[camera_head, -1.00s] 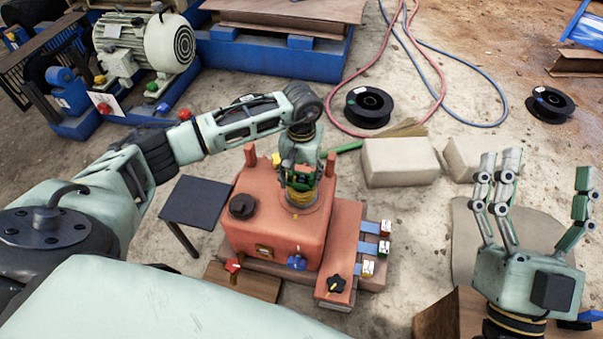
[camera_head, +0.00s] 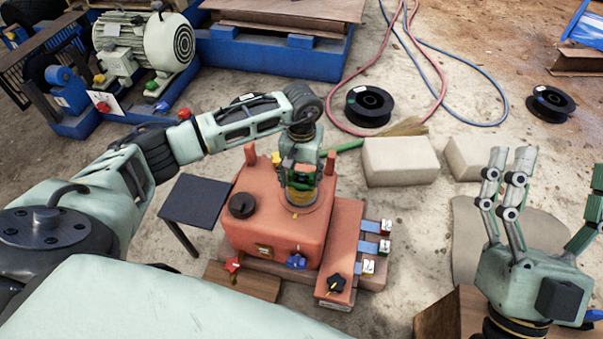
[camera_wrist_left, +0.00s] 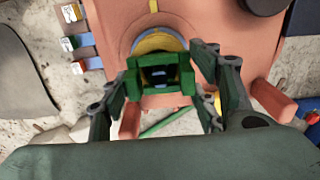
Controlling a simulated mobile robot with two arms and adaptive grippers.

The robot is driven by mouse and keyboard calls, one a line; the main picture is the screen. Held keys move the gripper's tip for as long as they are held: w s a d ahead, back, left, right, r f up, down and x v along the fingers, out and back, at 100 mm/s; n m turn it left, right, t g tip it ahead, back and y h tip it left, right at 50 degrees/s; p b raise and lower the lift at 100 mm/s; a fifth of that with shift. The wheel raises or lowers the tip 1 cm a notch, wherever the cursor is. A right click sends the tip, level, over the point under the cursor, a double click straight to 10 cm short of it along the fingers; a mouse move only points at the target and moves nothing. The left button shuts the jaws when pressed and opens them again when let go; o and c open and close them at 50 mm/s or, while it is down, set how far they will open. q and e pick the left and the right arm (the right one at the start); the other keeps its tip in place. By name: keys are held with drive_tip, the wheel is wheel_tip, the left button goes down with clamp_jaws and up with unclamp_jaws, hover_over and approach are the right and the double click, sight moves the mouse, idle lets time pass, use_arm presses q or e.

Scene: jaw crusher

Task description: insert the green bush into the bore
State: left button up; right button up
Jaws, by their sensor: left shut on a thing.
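The green bush (camera_wrist_left: 160,78) sits between the fingers of my left gripper (camera_wrist_left: 160,85) in the left wrist view, showing as a green block with a dark square opening. The left gripper is shut on it. In the head view my left gripper (camera_head: 301,178) points down over the red housing (camera_head: 275,235), just above a yellow ring (camera_head: 303,207) at the bore. The yellow ring (camera_wrist_left: 160,40) also shows just beyond the bush in the wrist view. The bore's inside is hidden, and I cannot tell whether the bush enters it. My right gripper (camera_head: 545,195) is open and empty at the right.
Red posts (camera_head: 250,153) rise from the housing near the left gripper. A black knob (camera_head: 242,205) stands on its top. Labelled blue tabs (camera_head: 369,247) stick out on its right. A dark small table (camera_head: 196,200) stands left. Pale blocks (camera_head: 400,161) lie behind right.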

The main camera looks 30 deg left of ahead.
use_arm(q)
drive_tip(key=shift+f, duration=0.25)
use_arm(e)
drive_tip(key=shift+s+d+r+t+y, duration=0.1)
drive_tip(key=shift+s+r+t+y, duration=0.35)
drive_tip(key=shift+s+r, duration=0.25)
drive_tip(key=shift+s, duration=0.1)
